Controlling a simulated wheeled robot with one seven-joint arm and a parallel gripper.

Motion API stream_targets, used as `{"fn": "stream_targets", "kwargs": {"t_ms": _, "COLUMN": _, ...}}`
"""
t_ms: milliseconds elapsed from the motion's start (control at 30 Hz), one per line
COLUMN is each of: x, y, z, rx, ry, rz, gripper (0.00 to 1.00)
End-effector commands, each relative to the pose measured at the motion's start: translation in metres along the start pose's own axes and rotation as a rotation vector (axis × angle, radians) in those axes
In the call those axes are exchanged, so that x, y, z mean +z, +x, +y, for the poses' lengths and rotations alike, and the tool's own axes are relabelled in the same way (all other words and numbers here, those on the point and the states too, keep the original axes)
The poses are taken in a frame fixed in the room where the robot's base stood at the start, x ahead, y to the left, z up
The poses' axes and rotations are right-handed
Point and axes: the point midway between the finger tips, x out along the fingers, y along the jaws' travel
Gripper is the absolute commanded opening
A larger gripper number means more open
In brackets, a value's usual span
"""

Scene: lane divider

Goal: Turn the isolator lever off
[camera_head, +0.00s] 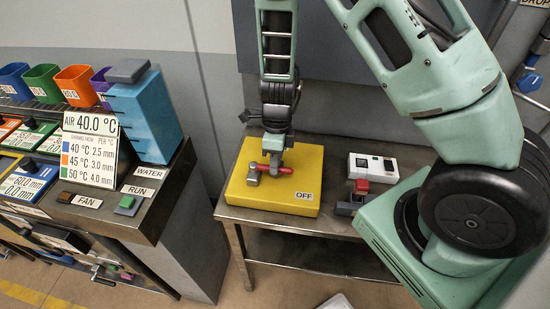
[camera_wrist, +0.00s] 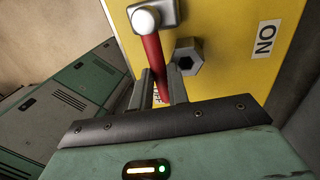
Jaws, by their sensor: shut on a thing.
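In the wrist view the red lever (camera_wrist: 152,52) leads from a grey fitting (camera_wrist: 146,18) down between my fingers. A grey hex piece (camera_wrist: 187,57) stands beside it, and an ON label (camera_wrist: 265,39) is at the right. My gripper (camera_head: 273,151) reaches down from above and is shut on the lever. Its fingers (camera_wrist: 161,88) partly hide another label.
A white switch box (camera_head: 373,166) and a small red-and-grey block (camera_head: 358,190) stand on the metal bench (camera_head: 300,224) to the right. A console (camera_head: 150,215) with an AIR 40.0 °C sign (camera_head: 90,150), coloured bins and a blue WATER block (camera_head: 148,110) is at left.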

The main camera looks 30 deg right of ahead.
Motion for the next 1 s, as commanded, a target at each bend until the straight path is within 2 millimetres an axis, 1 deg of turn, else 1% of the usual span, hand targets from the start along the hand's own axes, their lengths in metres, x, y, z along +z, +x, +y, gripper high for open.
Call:
{"fn": "stream_targets", "kwargs": {"t_ms": 533, "x": 0.0005, "y": -0.0010, "z": 0.0009, "rx": -0.001, "ry": 0.023, "rz": -0.007, "gripper": 0.00}}
{"fn": "stream_targets", "kwargs": {"t_ms": 567, "x": 0.0005, "y": -0.0010, "z": 0.0009, "rx": -0.001, "ry": 0.023, "rz": -0.007, "gripper": 0.25}}
{"fn": "stream_targets", "kwargs": {"t_ms": 600, "x": 0.0005, "y": -0.0009, "z": 0.0010, "rx": -0.001, "ry": 0.023, "rz": -0.007, "gripper": 0.36}}
{"fn": "stream_targets", "kwargs": {"t_ms": 633, "x": 0.0005, "y": -0.0008, "z": 0.0010, "rx": -0.001, "ry": 0.023, "rz": -0.007, "gripper": 0.39}}
{"fn": "stream_targets", "kwargs": {"t_ms": 867, "x": 0.0002, "y": -0.0003, "z": 0.0011, "rx": 0.000, "ry": 0.021, "rz": -0.005, "gripper": 0.39}}
{"fn": "stream_targets", "kwargs": {"t_ms": 1000, "x": 0.0007, "y": -0.0064, "z": 0.0008, "rx": -0.002, "ry": 0.019, "rz": -0.006, "gripper": 0.39}}
